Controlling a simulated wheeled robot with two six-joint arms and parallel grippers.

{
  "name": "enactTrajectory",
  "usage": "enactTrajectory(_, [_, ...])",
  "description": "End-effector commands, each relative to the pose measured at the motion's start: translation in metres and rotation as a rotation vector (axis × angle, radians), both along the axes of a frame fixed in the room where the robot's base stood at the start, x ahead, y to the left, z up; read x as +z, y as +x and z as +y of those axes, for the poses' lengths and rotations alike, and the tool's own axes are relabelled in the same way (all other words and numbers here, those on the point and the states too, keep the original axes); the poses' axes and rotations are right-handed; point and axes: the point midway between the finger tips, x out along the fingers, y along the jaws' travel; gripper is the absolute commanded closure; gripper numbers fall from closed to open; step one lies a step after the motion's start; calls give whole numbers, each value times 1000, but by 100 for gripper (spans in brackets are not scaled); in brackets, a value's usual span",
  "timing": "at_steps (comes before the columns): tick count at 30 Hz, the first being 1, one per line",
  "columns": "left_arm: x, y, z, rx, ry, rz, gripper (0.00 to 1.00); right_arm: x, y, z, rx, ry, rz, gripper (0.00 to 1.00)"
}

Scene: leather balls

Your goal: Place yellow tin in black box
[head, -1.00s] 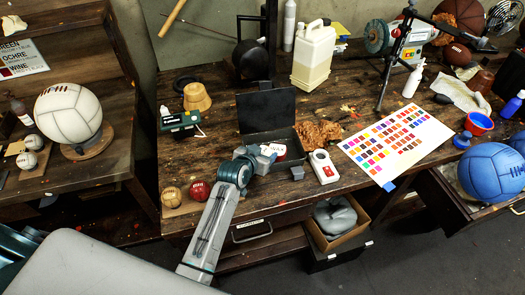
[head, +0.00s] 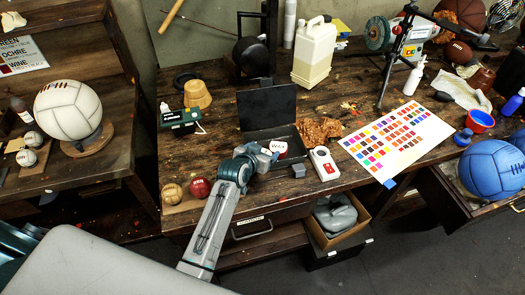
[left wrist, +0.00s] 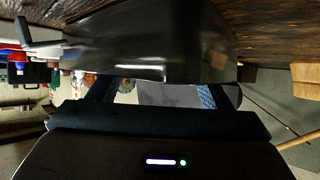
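The open black box (head: 285,133) stands on the workbench with its lid (head: 268,108) raised at the back. A small round tin-like thing (head: 281,156) with a white, red-lettered top sits inside it at the front; its yellow cannot be made out. My left gripper (head: 268,153) is at the box's front edge, beside this thing. In the left wrist view my fingers (left wrist: 155,92) are spread apart with a grey surface beyond, and a dark wall, likely the box's, fills the upper middle. My right gripper is not in view.
Two small balls (head: 200,187) lie at the bench's front left. A colour chart (head: 398,141) covers the right.

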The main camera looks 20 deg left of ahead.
Motion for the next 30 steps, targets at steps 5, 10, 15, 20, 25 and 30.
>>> enactTrajectory(5, [-4, -4, -1, -2, 0, 17, 18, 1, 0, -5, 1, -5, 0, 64])
enactTrajectory(10, [8, -12, 1, -1, 0, 15, 18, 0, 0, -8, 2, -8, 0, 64])
enactTrajectory(15, [25, -41, 6, 0, 0, 10, 18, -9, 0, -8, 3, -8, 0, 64])
enactTrajectory(20, [42, -68, 10, 0, 0, 8, 18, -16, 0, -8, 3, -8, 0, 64])
enactTrajectory(25, [56, -91, 14, 0, 0, 7, 18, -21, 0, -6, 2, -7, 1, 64])
enactTrajectory(30, [64, -103, 16, -2, 0, 8, 18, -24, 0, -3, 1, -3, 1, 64])
